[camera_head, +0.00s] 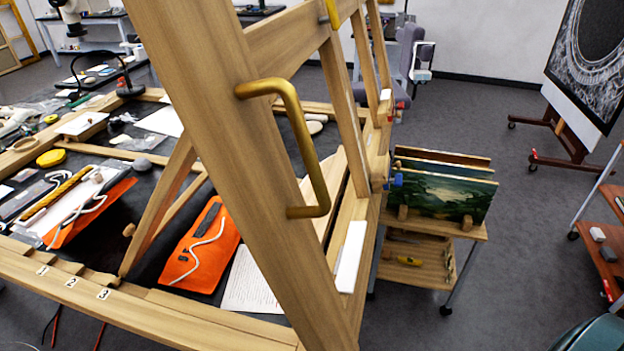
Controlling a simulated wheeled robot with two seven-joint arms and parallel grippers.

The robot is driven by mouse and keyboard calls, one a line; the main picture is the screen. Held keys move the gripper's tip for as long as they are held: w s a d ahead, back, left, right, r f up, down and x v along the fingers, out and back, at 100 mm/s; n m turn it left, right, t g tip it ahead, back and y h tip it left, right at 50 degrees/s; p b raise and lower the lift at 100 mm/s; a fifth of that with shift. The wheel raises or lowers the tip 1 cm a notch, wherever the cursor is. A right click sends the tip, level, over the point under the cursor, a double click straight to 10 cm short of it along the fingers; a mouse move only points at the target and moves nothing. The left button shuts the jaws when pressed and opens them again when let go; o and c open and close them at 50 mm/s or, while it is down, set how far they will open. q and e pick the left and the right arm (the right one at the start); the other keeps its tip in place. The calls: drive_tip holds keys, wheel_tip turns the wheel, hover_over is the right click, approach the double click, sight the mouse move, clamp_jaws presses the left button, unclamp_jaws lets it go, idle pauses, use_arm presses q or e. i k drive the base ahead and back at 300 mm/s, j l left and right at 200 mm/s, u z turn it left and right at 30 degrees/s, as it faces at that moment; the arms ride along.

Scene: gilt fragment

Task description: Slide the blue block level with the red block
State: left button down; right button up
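A small blue piece (396,180) shows at the right edge of the large wooden frame, at a wooden upright, above the trolley. A small red piece (400,105) shows farther along the same side, higher in the picture. The two are apart and not level in this view. Both are small, and I cannot tell their full shape or how they are mounted. Neither of my grippers is in view.
The tilted wooden frame (215,130) with a brass handle (315,170) fills the middle. Numbered notches (72,282) line its lower rail. A trolley (435,228) holding paintings (445,190) stands at right. Grey floor (480,100) is clear beyond.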

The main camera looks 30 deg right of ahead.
sight(381, 173)
drive_tip(key=k, duration=0.15)
drive_tip(key=l+z, duration=0.9)
drive_tip(key=l, duration=0.15)
drive_tip(key=i, duration=0.05)
